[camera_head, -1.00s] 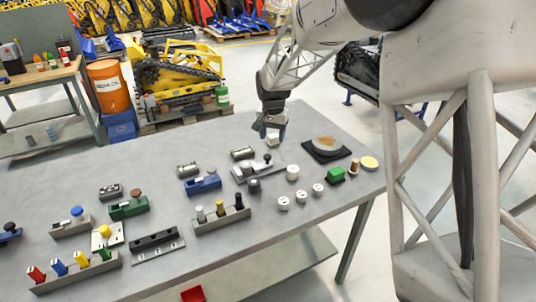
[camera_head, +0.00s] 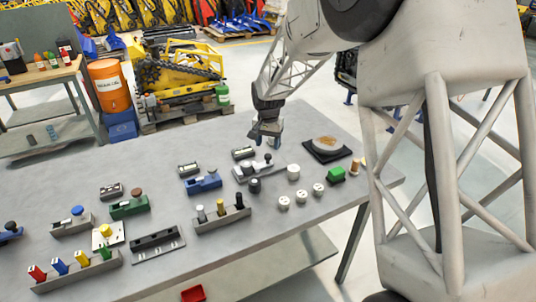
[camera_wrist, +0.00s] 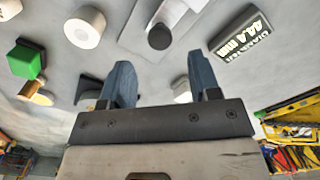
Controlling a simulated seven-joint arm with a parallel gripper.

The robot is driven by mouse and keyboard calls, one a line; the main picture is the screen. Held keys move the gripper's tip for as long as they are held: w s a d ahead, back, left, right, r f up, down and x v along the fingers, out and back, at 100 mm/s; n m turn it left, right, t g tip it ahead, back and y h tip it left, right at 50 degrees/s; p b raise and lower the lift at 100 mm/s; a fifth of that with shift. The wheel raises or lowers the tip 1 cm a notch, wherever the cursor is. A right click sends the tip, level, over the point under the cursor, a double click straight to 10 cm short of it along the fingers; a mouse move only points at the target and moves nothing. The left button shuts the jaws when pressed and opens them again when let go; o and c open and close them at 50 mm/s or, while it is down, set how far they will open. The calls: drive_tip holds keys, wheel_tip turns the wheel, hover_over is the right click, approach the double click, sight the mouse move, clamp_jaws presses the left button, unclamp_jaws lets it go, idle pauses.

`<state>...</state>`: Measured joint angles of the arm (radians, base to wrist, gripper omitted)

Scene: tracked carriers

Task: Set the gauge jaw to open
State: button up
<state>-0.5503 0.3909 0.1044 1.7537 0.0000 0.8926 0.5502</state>
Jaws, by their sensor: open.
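A grey slide device, which appears to be the gauge (camera_head: 245,174), stands on the table below my gripper, with a dark round knob (camera_head: 268,157) on it. A dark readout (camera_head: 243,152) lies just behind it; in the wrist view this readout (camera_wrist: 240,35) reads a diameter of 44.4 mm. The gauge's pale body and dark knob (camera_wrist: 160,37) show beyond the fingertips in the wrist view. My gripper (camera_head: 266,140) is open and empty above the far side of the gauge. It also shows in the wrist view (camera_wrist: 161,75). I cannot tell the jaw's setting.
A blue device (camera_head: 203,184), a green device (camera_head: 128,208) and a peg rack (camera_head: 222,221) stand left. The table's far right is clear.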

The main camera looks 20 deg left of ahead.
sight(268, 155)
drive_tip(key=shift+f, duration=2.7)
